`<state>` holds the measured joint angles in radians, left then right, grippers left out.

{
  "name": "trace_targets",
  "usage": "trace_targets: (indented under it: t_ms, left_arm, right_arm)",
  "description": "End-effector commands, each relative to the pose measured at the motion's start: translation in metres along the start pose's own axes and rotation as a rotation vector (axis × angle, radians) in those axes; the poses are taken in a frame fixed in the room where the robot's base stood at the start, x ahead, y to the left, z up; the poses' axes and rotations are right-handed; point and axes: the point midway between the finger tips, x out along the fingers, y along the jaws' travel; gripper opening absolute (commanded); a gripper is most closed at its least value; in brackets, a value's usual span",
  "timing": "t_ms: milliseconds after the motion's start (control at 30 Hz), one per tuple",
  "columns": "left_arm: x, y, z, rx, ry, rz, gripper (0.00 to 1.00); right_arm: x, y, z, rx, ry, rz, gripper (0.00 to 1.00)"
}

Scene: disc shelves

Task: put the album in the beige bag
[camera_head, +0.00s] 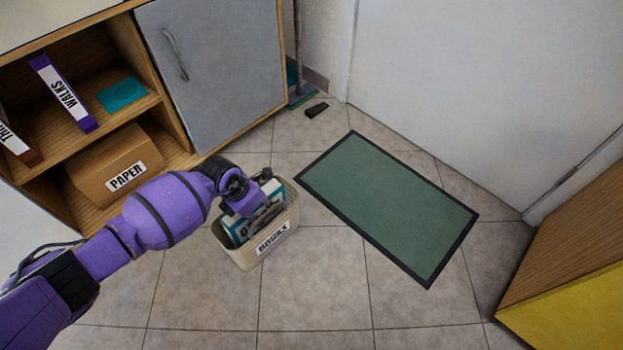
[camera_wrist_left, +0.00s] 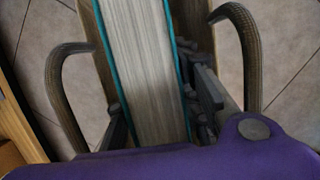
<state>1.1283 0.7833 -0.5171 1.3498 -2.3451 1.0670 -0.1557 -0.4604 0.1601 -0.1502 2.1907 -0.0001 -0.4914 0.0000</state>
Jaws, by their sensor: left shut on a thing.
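The beige bag (camera_head: 243,258) stands on the tiled floor, with a white label on its front. The album (camera_head: 237,234), with a teal cover, is upright in the bag's mouth; its lower part is hidden by the bag. My left gripper (camera_head: 260,212) reaches down over the bag and is shut on the album. In the left wrist view the album (camera_wrist_left: 148,70) shows its pale page edges between the fingers of the left gripper (camera_wrist_left: 160,112). The bag's curved handles (camera_wrist_left: 61,80) stand on both sides of it. My right gripper is not in view.
A green mat (camera_head: 385,205) lies right of the bag. A wooden shelf at left holds a "PAPER" box (camera_head: 115,165), a "WALKS" binder (camera_head: 64,93) and a teal item (camera_head: 122,95). A grey cabinet door (camera_head: 215,75) is shut. Floor in front of the bag is clear.

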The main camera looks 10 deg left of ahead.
Motion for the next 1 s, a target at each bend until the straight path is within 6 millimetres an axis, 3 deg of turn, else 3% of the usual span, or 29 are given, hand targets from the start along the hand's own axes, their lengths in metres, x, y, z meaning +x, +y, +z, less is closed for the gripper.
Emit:
trace_targets:
  t_ms: [467,500,600,1000]
  left_arm:
    - [0.0103,0.0011,-0.0004,0.001,-0.006,0.002,0.0]
    - [0.0113,0.0001,-0.0031,0.0,0.0,0.0,0.36]
    - [0.011,0.0,-0.0029,0.001,-0.001,0.0,0.49]
    - [0.004,0.0005,-0.0017,0.001,-0.002,0.001,0.5]
  right_arm:
    - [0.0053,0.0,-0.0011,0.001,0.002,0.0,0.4]
    - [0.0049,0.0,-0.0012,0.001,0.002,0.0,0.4]
    - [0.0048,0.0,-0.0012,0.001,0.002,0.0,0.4]
    - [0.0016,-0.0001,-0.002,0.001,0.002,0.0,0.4]
